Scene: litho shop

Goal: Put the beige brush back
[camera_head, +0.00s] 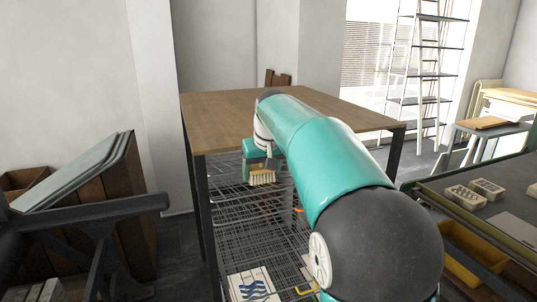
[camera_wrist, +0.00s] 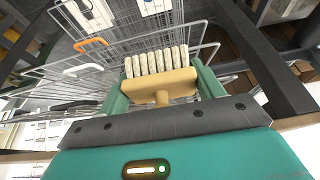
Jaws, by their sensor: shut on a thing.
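The beige brush (camera_wrist: 150,84) is held between the two green fingers of my gripper (camera_wrist: 160,80) in the wrist view. Its pale bristles point away from my palm, and a short handle stub points back toward it. In the head view the brush (camera_head: 262,178) shows below my green gripper (camera_head: 262,162), bristles down, in front of the wooden table's edge and above the wire racks. My gripper is shut on it. My arm hides part of the table and racks in the head view.
Wire racks (camera_head: 262,222) stack below the wooden table (camera_head: 225,108), with dark legs at its corners. An orange clip (camera_wrist: 90,44) and printed sheets (camera_head: 252,284) are on the racks. A dark bench with blocks (camera_head: 488,187) stands right; boards (camera_head: 75,172) lean left.

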